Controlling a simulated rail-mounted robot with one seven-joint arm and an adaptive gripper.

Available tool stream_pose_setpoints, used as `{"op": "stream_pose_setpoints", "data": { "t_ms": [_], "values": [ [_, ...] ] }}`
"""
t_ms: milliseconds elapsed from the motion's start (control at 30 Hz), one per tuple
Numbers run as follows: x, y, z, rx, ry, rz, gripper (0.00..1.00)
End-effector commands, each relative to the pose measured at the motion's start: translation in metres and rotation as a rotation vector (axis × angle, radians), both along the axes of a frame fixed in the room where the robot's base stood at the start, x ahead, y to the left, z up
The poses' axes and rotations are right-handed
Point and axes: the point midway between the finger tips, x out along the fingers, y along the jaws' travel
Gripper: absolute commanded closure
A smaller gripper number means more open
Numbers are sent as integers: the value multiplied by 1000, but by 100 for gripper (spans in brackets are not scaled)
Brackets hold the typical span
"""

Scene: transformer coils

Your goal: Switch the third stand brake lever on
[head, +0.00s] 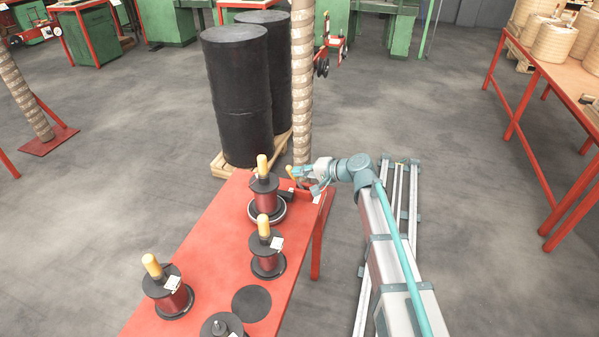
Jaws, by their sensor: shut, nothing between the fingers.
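My gripper (303,172) is at the far right corner of the red table (215,240), seen small in the head view. It is shut and holds nothing. A small yellow-tipped part (290,172) is right beside its fingertips, above a small dark block; it may be a brake lever. I cannot tell whether they touch or which way the part is set. Beside it on the left is the farthest coil stand (264,190), a dark red spool with black flanges and a yellow top. No label here shows which stand is the third.
More spools stand on the table: one in the middle (267,255), one at the left (170,293) and a partly cut-off one (222,326). A black disc (251,303) lies flat. Large black drums (237,95) and a rope-wrapped column (302,80) stand behind the table.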

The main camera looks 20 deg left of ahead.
Motion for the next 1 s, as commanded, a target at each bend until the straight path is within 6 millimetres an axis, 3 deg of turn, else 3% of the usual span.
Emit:
{"op": "stream_pose_setpoints", "data": {
  "t_ms": [167,633,1000],
  "values": [
    [-2,-18,12,0,-1,-2,100],
    [-8,-98,56,0,-2,-1,100],
    [-9,-120,68,0,-1,0,100]
  ]
}}
